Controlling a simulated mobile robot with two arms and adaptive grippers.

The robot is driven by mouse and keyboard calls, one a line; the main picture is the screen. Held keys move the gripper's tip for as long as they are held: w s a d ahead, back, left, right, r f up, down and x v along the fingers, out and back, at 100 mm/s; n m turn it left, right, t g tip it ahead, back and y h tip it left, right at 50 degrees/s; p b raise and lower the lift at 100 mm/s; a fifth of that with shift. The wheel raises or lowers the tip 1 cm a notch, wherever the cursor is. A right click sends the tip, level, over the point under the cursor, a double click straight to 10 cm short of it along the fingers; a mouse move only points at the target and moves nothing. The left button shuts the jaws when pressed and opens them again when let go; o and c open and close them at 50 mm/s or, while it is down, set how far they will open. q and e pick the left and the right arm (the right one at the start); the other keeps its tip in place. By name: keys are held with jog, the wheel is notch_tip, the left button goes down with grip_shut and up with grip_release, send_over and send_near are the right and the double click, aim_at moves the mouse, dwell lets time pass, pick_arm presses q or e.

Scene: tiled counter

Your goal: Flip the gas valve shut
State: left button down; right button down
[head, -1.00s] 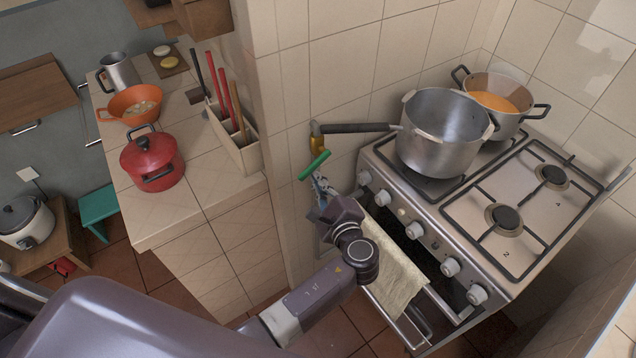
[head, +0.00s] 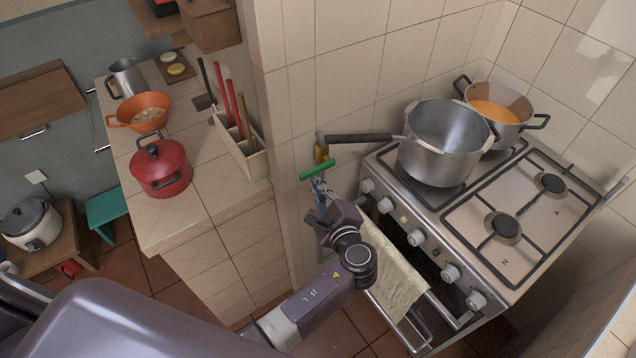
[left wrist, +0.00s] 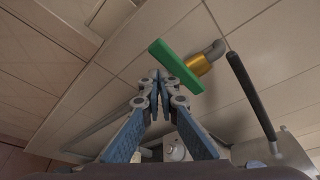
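The gas valve is on the tiled wall left of the stove. Its green bar handle (head: 318,169) sits in front of a brass body (head: 321,152), slanting slightly up to the right in the head view. In the left wrist view the green handle (left wrist: 175,66) runs diagonally, with the brass body (left wrist: 198,64) behind it. My left gripper (head: 318,184) is just below the handle. In the left wrist view its fingertips (left wrist: 160,76) are together with nothing between them, close to or touching the handle's underside; I cannot tell which. My right gripper is not in view.
A large steel pot (head: 440,148) stands on the stove (head: 470,205); its long dark handle (head: 362,138) reaches out near the valve. A towel (head: 392,275) hangs on the oven front. The tiled counter (head: 200,205) at left bears a red pot (head: 162,170) and a utensil box (head: 240,150).

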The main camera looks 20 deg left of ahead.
pick_arm(q)
jog(key=shift+w+a+r, duration=0.15)
jog(key=shift+w+r, duration=0.05)
jog(key=shift+r, duration=0.35)
jog(key=f+v, duration=0.1)
jog(key=v, duration=0.6)
jog(key=shift+s+d, duration=0.25)
jog(key=shift+s, duration=0.05)
jog(key=shift+s, duration=0.1)
